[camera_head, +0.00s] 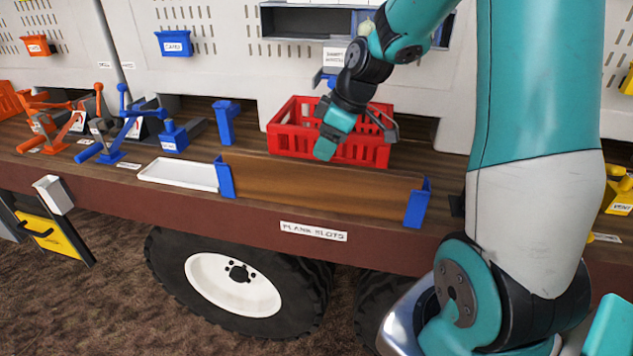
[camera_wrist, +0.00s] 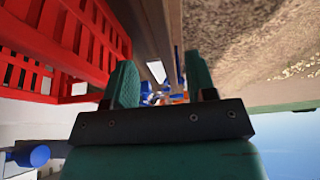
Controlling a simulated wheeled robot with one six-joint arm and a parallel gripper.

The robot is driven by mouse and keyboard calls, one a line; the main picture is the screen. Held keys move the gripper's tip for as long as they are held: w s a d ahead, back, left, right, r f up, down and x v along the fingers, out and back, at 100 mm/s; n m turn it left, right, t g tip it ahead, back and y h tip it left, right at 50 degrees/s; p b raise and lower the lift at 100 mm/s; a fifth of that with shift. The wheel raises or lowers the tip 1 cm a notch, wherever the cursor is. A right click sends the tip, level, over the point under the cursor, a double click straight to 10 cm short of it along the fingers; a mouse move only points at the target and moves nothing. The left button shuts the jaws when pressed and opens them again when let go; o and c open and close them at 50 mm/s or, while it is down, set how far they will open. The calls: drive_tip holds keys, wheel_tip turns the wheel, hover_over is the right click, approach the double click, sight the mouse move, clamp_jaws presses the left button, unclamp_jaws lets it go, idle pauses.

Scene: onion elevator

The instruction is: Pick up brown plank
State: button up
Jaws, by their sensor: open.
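The brown plank (camera_head: 320,188) stands on its long edge, lengthwise along the front of the work surface, between two blue slot holders (camera_head: 226,178) (camera_head: 417,203). My gripper (camera_head: 325,148) points down just above and behind the plank's top edge, near its middle. In the wrist view, my gripper (camera_wrist: 162,82) is open, with a teal finger on each side.
A red crate (camera_head: 283,139) stands close behind the plank and my gripper; it also shows in the wrist view (camera_wrist: 60,45). A white tray (camera_head: 178,174) lies left of the plank. Blue (camera_head: 110,150) and orange lever devices stand farther left. The label "PLANK SLOTS" (camera_head: 313,231) is on the front edge.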

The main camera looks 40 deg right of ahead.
sight(319, 162)
drive_tip(key=shift+s+p+x, duration=0.15)
drive_tip(key=shift+p+x, duration=0.4)
drive_tip(key=shift+x, duration=1.1)
drive_tip(key=shift+s+p+x, duration=0.15)
drive_tip(key=shift+p+x, duration=0.4)
drive_tip(key=shift+x, duration=1.05)
drive_tip(key=shift+f, duration=0.1)
clamp_jaws()
